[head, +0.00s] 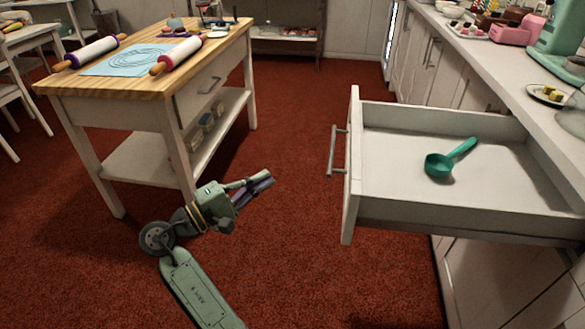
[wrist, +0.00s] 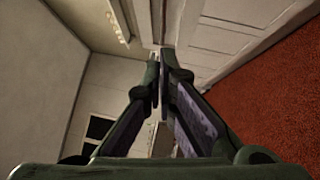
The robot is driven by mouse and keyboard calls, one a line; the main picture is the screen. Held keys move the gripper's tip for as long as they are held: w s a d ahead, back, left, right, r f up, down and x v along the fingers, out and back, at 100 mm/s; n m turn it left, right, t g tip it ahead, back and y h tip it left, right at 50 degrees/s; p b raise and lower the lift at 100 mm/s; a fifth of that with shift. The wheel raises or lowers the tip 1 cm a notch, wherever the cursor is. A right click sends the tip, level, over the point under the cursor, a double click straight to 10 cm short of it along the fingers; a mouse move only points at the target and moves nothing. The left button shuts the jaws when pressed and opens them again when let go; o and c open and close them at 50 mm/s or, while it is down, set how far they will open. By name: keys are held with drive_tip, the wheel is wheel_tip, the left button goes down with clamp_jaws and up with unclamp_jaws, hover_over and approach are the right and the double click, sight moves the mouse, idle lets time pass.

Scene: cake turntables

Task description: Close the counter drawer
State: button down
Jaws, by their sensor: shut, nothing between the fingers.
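The counter drawer (head: 470,203) is pulled far out from the counter at the right of the head view. It is white, with a grey bar handle (head: 332,150) on its front panel (head: 351,165). A green scoop (head: 438,164) lies inside it. My gripper (head: 268,180) is in front of the drawer, to the left of the handle and a little lower in the picture, apart from it. Its fingers are together and hold nothing. The wrist view shows the shut fingers (wrist: 160,62); I cannot make out the drawer handle there.
A wooden-topped table (head: 130,75) with rolling pins (head: 178,54) and a blue mat stands at the left. The counter (head: 500,75) holds a pink appliance and a plate (head: 551,95). Red carpet (head: 290,110) lies open between table and counter.

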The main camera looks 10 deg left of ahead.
drive_tip(key=s+d+p+x, duration=0.1)
drive_tip(key=x, duration=0.5)
drive_tip(key=s+p+x, duration=0.1)
drive_tip(key=x, duration=0.5)
drive_tip(key=shift+w+d+r+p, duration=0.25)
drive_tip(key=shift+d+r+p, duration=0.1)
drive_tip(key=shift+d, duration=0.25)
